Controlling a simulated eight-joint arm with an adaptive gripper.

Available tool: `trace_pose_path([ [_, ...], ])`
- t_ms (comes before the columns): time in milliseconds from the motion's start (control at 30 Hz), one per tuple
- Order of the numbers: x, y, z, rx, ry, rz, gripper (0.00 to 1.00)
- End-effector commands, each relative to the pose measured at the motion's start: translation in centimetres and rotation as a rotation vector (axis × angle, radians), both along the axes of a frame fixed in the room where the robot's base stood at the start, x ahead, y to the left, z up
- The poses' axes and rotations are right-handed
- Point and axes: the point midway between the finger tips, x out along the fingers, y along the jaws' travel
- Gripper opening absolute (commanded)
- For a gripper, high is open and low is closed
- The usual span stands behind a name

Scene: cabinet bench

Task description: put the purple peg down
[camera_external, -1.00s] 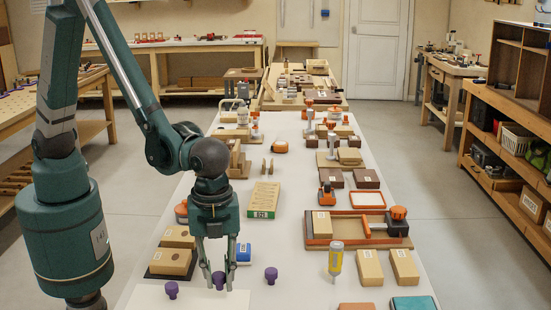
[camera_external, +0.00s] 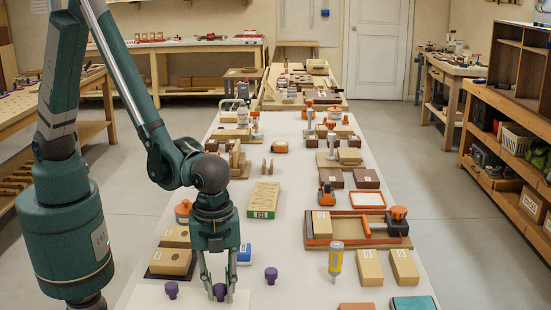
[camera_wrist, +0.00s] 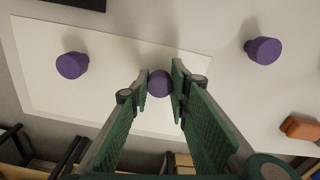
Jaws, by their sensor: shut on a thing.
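A purple peg (camera_external: 220,291) is between the fingertips of my gripper (camera_external: 219,294), low over the white sheet (camera_external: 190,297) at the near end of the bench. The wrist view shows my gripper (camera_wrist: 160,83) with its green pads shut on this peg (camera_wrist: 160,84). A second purple peg (camera_external: 171,290) stands at the left, also in the wrist view (camera_wrist: 72,65). A third purple peg (camera_external: 271,275) stands at the right, off the sheet, also in the wrist view (camera_wrist: 263,50). Whether the held peg's base touches the sheet is hard to tell.
A blue block (camera_external: 244,254) is just behind my gripper to the right. Wooden blocks (camera_external: 170,263) lie behind to the left. A yellow bottle-like tool (camera_external: 336,258) stands further right. The white sheet is bare around the pegs.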

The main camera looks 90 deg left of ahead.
Motion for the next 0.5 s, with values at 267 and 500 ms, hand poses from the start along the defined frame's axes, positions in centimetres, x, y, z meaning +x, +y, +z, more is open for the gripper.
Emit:
trace_pose_path([
  [267, 0.01, -0.01, -0.35, 0.000, 0.000, 0.000, 0.24],
  [500, 0.01, -0.01, -0.31, 0.000, 0.000, 0.000, 0.34],
])
